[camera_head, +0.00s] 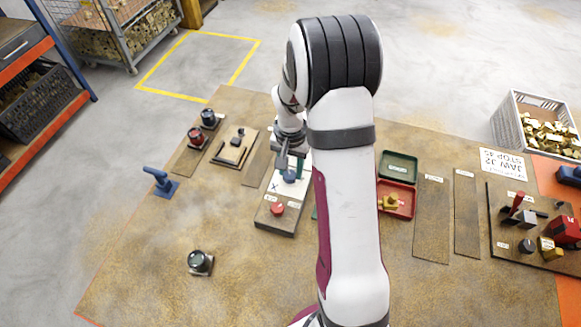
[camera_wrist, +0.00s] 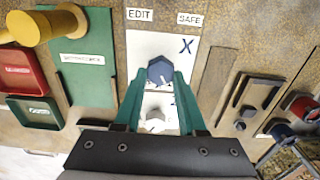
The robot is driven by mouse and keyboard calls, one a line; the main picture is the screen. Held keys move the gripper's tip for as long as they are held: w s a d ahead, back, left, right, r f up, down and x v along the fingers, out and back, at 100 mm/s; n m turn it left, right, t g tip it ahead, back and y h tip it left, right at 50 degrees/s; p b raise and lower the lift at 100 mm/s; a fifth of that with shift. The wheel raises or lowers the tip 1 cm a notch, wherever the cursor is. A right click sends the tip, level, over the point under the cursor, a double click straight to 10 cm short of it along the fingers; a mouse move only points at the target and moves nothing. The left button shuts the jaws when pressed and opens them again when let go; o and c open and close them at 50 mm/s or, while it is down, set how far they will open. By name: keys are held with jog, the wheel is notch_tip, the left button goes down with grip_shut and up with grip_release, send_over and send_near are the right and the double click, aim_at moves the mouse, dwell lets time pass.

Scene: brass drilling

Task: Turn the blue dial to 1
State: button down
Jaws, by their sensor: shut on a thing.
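The blue dial (camera_wrist: 160,72) is a hexagonal knob on a white plate (camera_wrist: 143,45) in the wrist view. An X mark is printed above and right of it. My gripper (camera_wrist: 161,80) has its two green fingers closed on the dial's sides. In the head view the blue dial (camera_head: 289,177) shows below my gripper (camera_head: 291,170), partly covered by it. I cannot read the dial's setting; some of the plate's markings are hidden.
A red button (camera_head: 277,209) is on the same panel, in front of the dial. A green tray (camera_head: 399,165) and red tray (camera_head: 408,211) lie to the right. Black (camera_head: 209,118) and red (camera_head: 197,137) knobs stand left.

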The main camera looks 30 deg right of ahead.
aim_at(291, 173)
jog(key=shift+c, duration=2.4)
grip_release()
notch_tip(291, 173, up, 16)
jog(key=shift+f, duration=0.1)
jog(key=s+a+n+y, duration=0.1)
jog(key=s+a, duration=0.6)
jog(key=s, duration=0.5)
jog(key=s+a+n, duration=0.2)
jog(key=s+a, duration=0.6)
jog(key=s, duration=0.4)
jog(key=shift+y, duration=0.4)
